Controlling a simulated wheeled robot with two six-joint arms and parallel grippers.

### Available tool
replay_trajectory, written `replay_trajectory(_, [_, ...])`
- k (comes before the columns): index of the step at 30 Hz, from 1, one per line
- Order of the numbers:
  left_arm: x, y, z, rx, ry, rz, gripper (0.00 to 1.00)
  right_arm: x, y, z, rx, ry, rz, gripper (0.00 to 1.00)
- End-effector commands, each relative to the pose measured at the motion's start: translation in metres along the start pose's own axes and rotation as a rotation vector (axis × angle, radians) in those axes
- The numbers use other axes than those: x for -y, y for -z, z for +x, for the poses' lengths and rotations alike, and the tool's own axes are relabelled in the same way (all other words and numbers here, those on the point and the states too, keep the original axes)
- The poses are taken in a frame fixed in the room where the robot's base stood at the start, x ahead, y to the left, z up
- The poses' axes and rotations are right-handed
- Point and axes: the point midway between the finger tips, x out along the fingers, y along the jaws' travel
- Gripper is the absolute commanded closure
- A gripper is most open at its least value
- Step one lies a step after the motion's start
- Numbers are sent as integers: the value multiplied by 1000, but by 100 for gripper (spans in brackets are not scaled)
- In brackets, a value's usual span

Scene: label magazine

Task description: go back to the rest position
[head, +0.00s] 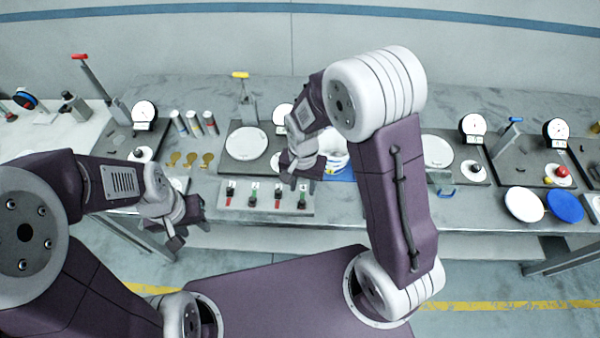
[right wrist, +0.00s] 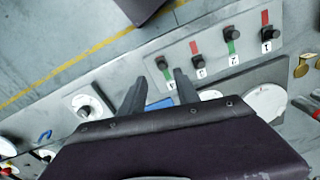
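My left gripper (head: 180,234) hangs over the front edge of the table at the left; its fingertips are small, and I cannot tell how far apart they are. My right gripper (head: 298,182) is above the table, just behind a grey label board with several dark knobs and red and green strips (head: 265,203). In the right wrist view the two fingers of my right gripper (right wrist: 158,93) stand apart with nothing held between them. The label board also shows there (right wrist: 215,72), beyond the fingertips. My right forearm hides part of the table's middle.
The long grey table (head: 345,212) carries round white plates (head: 248,144), dial gauges (head: 473,126) and gold discs (head: 190,160). A white disc (head: 523,204) and a blue disc (head: 565,207) lie at the right. A red-handled lever (head: 80,57) and a yellow-topped post (head: 240,75) stand up. Floor in front is clear.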

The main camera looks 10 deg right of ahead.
Motion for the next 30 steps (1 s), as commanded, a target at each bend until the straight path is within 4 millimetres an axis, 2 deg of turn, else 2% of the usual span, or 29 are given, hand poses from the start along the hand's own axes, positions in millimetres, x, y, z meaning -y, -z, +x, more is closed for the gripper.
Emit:
replay_trajectory(7, [0,0,3,0,0,0,62,-1,1,3,0,0,5,62])
replay_trajectory(10, [0,-3,27,0,0,0,62,-9,19,5,-48,41,59,62])
replay_trajectory(13, [1,-6,56,0,0,0,62,-43,16,5,-91,73,106,62])
replay_trajectory(16, [2,-8,74,1,0,0,62,-80,-6,11,-118,77,-15,62])
replay_trajectory(18, [1,-8,73,1,0,0,62,-96,-26,12,-117,65,-161,62])
replay_trajectory(21, [1,-7,68,0,0,0,62,-104,-43,16,-92,47,-338,62])
replay_trajectory(24, [1,-7,67,0,0,0,62,-102,-42,16,-99,45,-434,62])
replay_trajectory(30, [1,-7,67,0,0,0,62,-102,-41,16,-100,44,-457,62])
